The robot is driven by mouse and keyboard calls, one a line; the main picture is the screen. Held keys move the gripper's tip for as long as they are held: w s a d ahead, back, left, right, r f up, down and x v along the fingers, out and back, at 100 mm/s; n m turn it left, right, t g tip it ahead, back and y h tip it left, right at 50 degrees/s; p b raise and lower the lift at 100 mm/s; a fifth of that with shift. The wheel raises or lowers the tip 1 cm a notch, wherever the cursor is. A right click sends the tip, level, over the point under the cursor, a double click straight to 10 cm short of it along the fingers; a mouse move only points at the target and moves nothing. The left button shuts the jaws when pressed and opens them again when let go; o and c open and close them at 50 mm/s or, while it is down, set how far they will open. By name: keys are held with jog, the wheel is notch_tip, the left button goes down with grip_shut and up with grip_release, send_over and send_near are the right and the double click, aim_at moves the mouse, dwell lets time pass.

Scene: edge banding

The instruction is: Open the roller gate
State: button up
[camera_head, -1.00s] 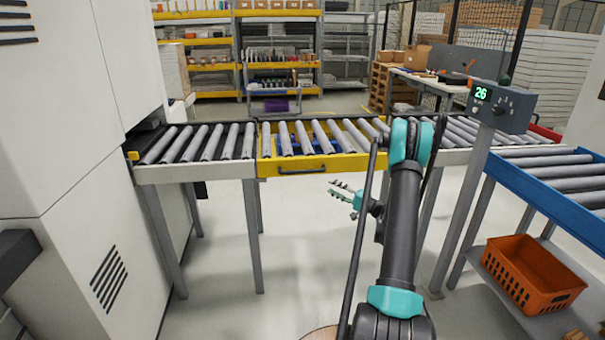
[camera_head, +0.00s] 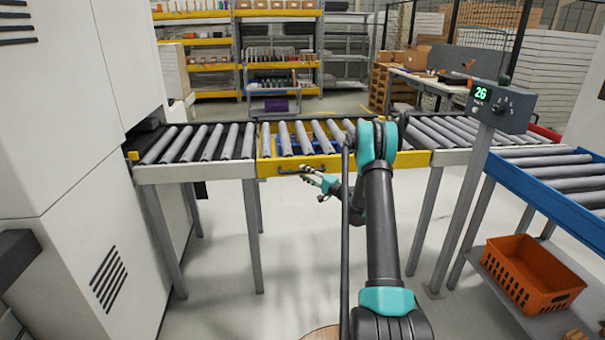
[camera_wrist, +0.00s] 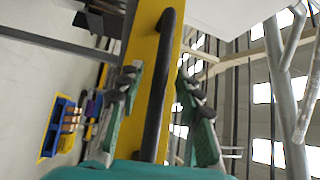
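The roller gate is the yellow-framed section (camera_head: 345,163) of the roller conveyor, lying level with the sections on both sides. A dark bar handle (camera_head: 295,171) is on its front face. My gripper (camera_head: 315,180) is just in front of the gate, at the right part of the handle. In the wrist view the black handle (camera_wrist: 158,85) runs lengthwise between the two teal and black fingers of my gripper (camera_wrist: 160,95), with the yellow front (camera_wrist: 143,42) behind it. The fingers stand apart on both sides of the handle, with gaps visible. My arm hides part of the gate's right side.
A white machine (camera_head: 60,150) stands at the left. A control post with a display (camera_head: 500,107) and a blue-framed conveyor (camera_head: 545,195) stand at the right, with an orange crate (camera_head: 530,275) on a low shelf. The floor before the gate is clear.

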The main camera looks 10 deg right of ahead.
jog(key=shift+x, duration=0.9)
grip_shut()
